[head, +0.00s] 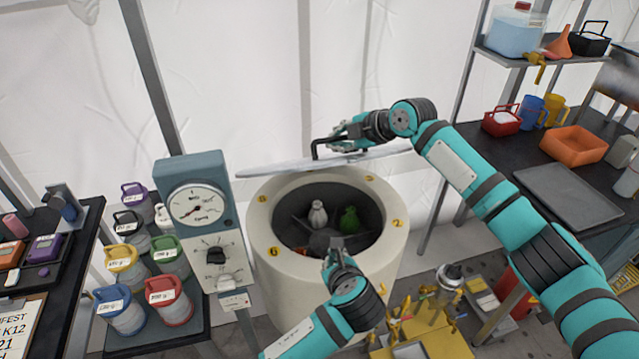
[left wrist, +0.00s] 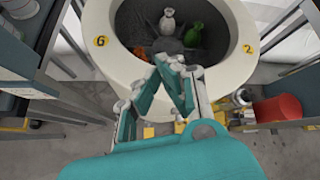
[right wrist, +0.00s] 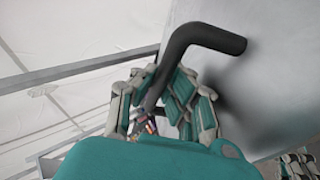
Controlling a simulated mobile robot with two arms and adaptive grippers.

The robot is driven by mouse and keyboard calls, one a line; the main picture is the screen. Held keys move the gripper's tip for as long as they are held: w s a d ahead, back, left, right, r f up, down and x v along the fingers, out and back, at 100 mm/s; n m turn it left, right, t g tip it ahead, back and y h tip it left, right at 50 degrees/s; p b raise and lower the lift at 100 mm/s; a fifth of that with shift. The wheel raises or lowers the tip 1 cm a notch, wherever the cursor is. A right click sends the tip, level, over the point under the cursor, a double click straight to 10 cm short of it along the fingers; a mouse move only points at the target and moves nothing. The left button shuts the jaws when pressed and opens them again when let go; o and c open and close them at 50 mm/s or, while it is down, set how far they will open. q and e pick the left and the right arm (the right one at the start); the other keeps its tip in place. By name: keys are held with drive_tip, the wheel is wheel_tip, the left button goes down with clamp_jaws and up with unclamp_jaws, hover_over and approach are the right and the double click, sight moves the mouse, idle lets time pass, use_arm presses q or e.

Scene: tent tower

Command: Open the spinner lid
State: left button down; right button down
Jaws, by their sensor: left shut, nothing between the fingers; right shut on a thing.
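The spinner (head: 262,215) is a cream round drum with yellow number marks on its rim. Its mouth is uncovered, and a white bag (head: 318,214) and a green bag (head: 349,219) show inside. The grey lid (head: 270,168) is tilted up behind the mouth, seen nearly edge-on. My right gripper (head: 335,143) is shut on the lid's black bent handle (right wrist: 205,38). My left gripper (head: 338,248) is shut and empty at the near rim of the drum; it also shows in the left wrist view (left wrist: 178,62).
A dial panel (head: 195,205) stands close left of the drum, with several coloured lidded jars (head: 125,268) beyond it. Yellow fittings (head: 425,320) stand at the front right. A dark table with an orange tray (head: 573,145) and shelves are at the right.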

use_arm(q)
wheel_tip(320, 180, up, 14)
drive_tip(key=s+m+t+y, duration=0.2)
drive_tip(key=m+t, duration=0.1)
drive_tip(key=m, duration=0.1)
drive_tip(key=w+a, duration=0.3)
drive_tip(key=w, duration=0.8)
drive_tip(key=shift+w+a, duration=0.15)
drive_tip(key=shift+a, duration=0.1)
drive_tip(key=shift+r, duration=0.1)
